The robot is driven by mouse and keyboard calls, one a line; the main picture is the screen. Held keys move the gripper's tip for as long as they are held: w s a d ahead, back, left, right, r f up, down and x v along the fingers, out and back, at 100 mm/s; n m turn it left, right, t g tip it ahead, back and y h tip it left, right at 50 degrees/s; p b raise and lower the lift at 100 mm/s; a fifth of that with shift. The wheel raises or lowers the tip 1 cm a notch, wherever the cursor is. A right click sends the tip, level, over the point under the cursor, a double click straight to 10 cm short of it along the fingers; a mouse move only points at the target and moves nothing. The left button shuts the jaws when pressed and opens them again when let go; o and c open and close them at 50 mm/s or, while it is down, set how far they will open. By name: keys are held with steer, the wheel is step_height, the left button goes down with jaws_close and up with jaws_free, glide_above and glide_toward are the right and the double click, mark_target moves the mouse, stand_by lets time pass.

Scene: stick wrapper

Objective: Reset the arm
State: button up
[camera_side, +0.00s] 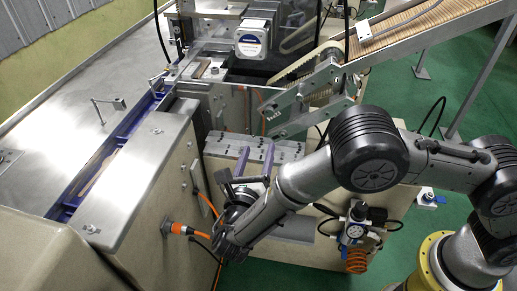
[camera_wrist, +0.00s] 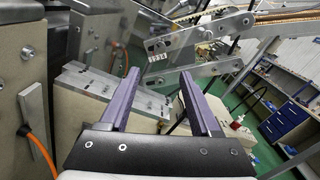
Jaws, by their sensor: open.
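My gripper (camera_side: 255,160) is in the middle of the side view, in front of the stick wrapper machine (camera_side: 170,165). Its two long purple fingers stand apart with nothing between them. In the wrist view the open fingers (camera_wrist: 160,93) reach forward over a grey metal plate (camera_wrist: 92,84) with a row of dark holes. The same plate (camera_side: 290,150) lies behind the fingers in the side view. I cannot tell whether the fingers touch it.
A conveyor carrying many wooden sticks (camera_side: 405,22) slopes up to the right. Orange cables (camera_side: 205,205) hang near my wrist. A pressure regulator (camera_side: 354,232) stands below my arm. Green floor (camera_side: 465,85) is open at right.

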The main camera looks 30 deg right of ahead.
steer(key=s+d+r+m+g+y, duration=0.1)
steer(key=s+d+r+m+g, duration=0.2)
steer(key=d+m, duration=0.25)
steer(key=s+d+r+m+g+y, duration=0.1)
steer(key=s+d+r+m+g, duration=0.25)
steer(key=d, duration=0.35)
steer(key=s+d+r+m+g+y, duration=0.1)
steer(key=s+d+r+m+g, duration=0.15)
steer(key=d+m+g, duration=0.35)
steer(key=s+d+r+m+t+y, duration=0.1)
steer(key=s+r+m+t+y, duration=0.1)
steer(key=s+m+y, duration=0.3)
steer(key=s+d+r+m+t+y, duration=0.2)
steer(key=s+m+t+y, duration=0.1)
steer(key=s+m, duration=0.8)
steer(key=shift+s+y, duration=0.9)
steer(key=shift+s, duration=0.15)
